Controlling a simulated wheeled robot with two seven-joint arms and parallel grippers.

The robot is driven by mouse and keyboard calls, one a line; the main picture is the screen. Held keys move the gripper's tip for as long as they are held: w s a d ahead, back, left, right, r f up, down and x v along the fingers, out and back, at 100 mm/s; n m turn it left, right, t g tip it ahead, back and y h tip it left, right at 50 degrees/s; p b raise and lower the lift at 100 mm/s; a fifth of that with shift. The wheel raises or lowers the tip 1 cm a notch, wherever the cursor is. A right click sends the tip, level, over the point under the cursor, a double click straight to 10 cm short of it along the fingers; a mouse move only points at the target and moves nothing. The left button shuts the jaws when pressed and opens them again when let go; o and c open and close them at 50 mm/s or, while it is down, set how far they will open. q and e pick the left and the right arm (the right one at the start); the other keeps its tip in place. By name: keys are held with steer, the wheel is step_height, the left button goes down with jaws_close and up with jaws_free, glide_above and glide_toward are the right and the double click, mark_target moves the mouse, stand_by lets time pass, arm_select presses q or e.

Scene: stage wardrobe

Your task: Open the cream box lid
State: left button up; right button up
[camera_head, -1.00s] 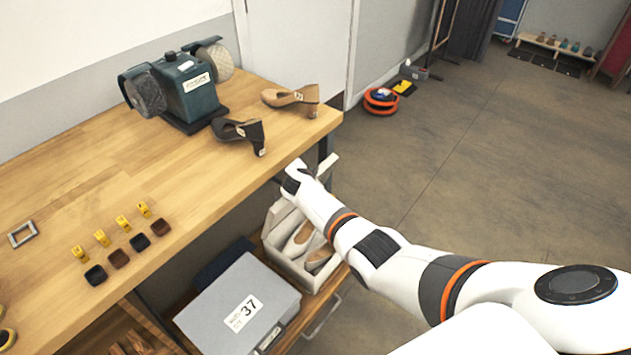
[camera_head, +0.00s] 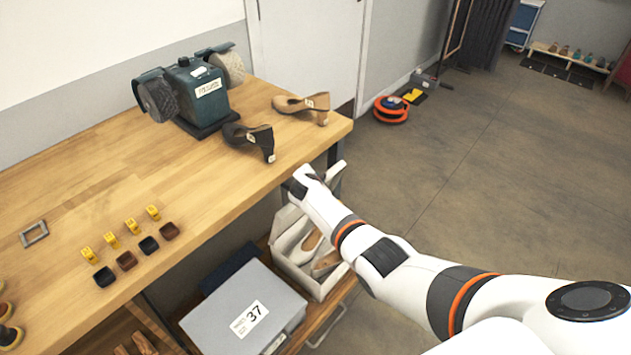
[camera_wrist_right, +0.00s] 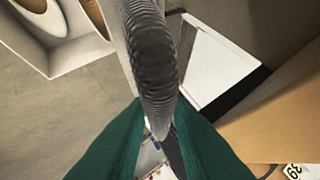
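The cream box (camera_head: 324,287) sits on the low shelf beside the bench, with a pair of pale shoes (camera_head: 312,241) inside; its top is open. In the right wrist view my right gripper (camera_wrist_right: 157,110) shows green fingers and a grey ribbed pad, beside a pale narrow strip (camera_wrist_right: 113,38) that may be the lid's edge. I cannot tell whether it grips it. My left gripper is out of view.
A grey box marked 37 (camera_head: 243,312) stands left of the cream box. The wooden bench (camera_head: 90,195) above holds a grinder (camera_head: 197,98), two shoe forms and small blocks.

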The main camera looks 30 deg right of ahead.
steer(key=shift+s+a+r+p, duration=0.25)
steer(key=shift+r+p, duration=0.05)
steer(key=p+v, duration=0.2)
steer(key=v, duration=0.9)
steer(key=s+a+f+m+g+y, duration=0.1)
steer(key=s+f+m+g+y, duration=0.15)
steer(key=s+f, duration=0.95)
steer(key=s+a+f+m+g+y, duration=0.15)
steer(key=s+f+m, duration=0.25)
steer(key=s+f, duration=0.75)
steer(key=s+f+m+g+y, duration=0.1)
steer(key=s+f+m, duration=0.2)
steer(key=s, duration=0.7)
steer(key=s+a+f+m+g+y, duration=0.1)
steer(key=s+f+m, duration=0.3)
steer(key=s+f, duration=0.4)
steer(key=s+f+m+g, duration=0.1)
steer(key=s+f+m, duration=0.2)
steer(key=s, duration=1.1)
step_height(320, 180, down, 3)
steer(key=shift+a+m+y, duration=0.35)
steer(key=shift+a+y, duration=0.05)
